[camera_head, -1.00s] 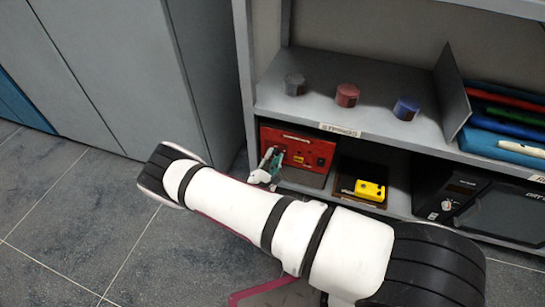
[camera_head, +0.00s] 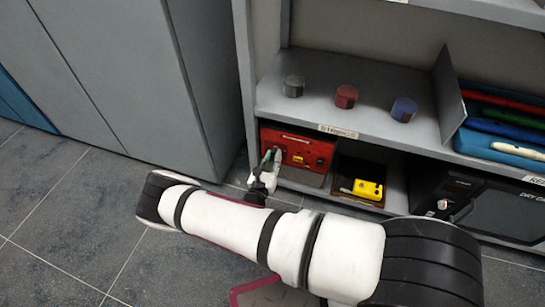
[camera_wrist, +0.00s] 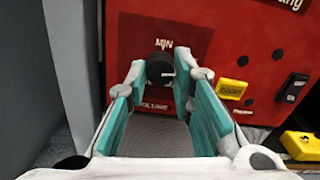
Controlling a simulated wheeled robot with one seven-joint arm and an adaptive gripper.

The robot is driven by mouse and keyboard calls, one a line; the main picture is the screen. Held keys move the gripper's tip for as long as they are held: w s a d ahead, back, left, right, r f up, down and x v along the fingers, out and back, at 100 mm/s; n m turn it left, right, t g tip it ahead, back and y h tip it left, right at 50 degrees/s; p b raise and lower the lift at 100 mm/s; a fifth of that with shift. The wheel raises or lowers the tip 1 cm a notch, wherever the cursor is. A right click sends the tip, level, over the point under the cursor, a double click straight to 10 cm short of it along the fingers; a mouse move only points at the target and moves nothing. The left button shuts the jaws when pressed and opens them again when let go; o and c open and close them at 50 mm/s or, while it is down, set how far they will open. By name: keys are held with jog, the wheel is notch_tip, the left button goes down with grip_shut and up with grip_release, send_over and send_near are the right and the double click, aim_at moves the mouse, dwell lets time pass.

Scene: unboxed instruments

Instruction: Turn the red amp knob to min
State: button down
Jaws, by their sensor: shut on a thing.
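The red amp (camera_head: 303,146) stands on the lower shelf at its left end; in the wrist view its red front (camera_wrist: 225,50) fills the top. Its black knob (camera_wrist: 159,66) sits on a dark plate, just below the word MIN. A light mark on the knob seems to point to the right. My gripper (camera_wrist: 160,74) has its teal-padded fingers on either side of the knob and is shut on it. My gripper (camera_head: 272,156) also shows at the left part of the amp in the head view. The knob's lower part is hard to make out.
A yellow pedal (camera_head: 368,190) on a dark board lies right of the amp. A black appliance (camera_head: 490,208) is further right. The upper shelf (camera_head: 318,98) over the amp holds grey, red and blue cylinders. A grey cabinet (camera_head: 175,85) stands to the left.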

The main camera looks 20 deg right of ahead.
jog(key=n, duration=0.4)
jog(key=shift+f+n, duration=0.1)
jog(key=shift+n, duration=0.2)
jog(key=n, duration=0.3)
jog(key=shift+n, duration=0.3)
jog(key=n, duration=0.3)
jog(key=shift+n, duration=0.3)
jog(key=shift+s+n, duration=0.1)
jog(key=shift+n, duration=1.9)
jog(key=c, duration=1.4)
grip_release()
